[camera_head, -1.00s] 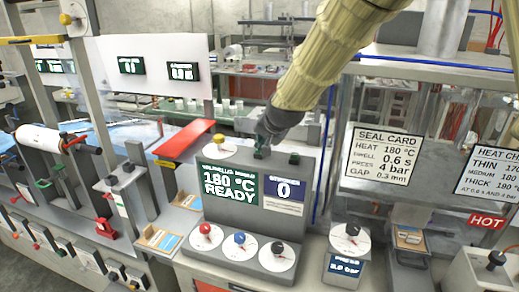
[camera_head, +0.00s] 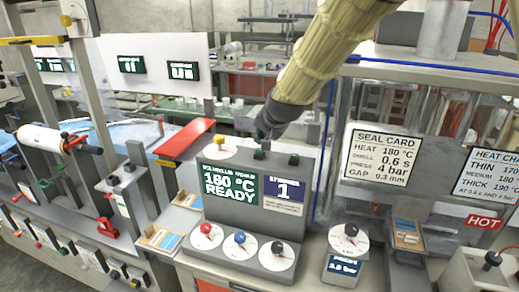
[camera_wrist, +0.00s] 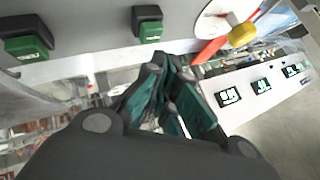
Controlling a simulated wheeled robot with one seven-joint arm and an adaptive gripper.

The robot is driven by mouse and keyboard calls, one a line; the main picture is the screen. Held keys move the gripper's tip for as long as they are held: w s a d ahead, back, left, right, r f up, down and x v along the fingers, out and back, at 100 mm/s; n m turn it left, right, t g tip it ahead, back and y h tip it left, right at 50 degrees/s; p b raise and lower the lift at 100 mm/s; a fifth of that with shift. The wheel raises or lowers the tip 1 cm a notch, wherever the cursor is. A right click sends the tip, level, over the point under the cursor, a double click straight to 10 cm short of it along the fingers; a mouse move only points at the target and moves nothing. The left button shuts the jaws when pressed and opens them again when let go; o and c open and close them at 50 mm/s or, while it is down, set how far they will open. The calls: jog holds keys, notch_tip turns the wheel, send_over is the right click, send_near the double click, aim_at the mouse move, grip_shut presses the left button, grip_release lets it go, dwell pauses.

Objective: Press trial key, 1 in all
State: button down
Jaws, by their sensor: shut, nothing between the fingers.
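The grey control console (camera_head: 225,255) has two small green keys on its top. The left green key (camera_head: 260,154) and right green key (camera_head: 293,159) also show in the wrist view as the middle key (camera_wrist: 148,31) and left key (camera_wrist: 28,47); no label on either is readable. The console's displays (camera_head: 232,187) read 180 °C READY and a counter of 1 (camera_head: 284,191). My gripper (camera_head: 263,135) is shut and empty, just above the left key and apparently apart from it. Its closed fingertips (camera_wrist: 170,88) show in the wrist view.
A yellow knob on a dial (camera_head: 218,140) is left of the keys; it also shows in the wrist view (camera_wrist: 242,33). Red, blue and black knobs (camera_head: 239,239) line the console's front. A clear-walled machine with a seal card (camera_head: 387,158) stands to the right.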

jog(key=shift+r+p, duration=1.4)
jog(key=shift+r, duration=0.95)
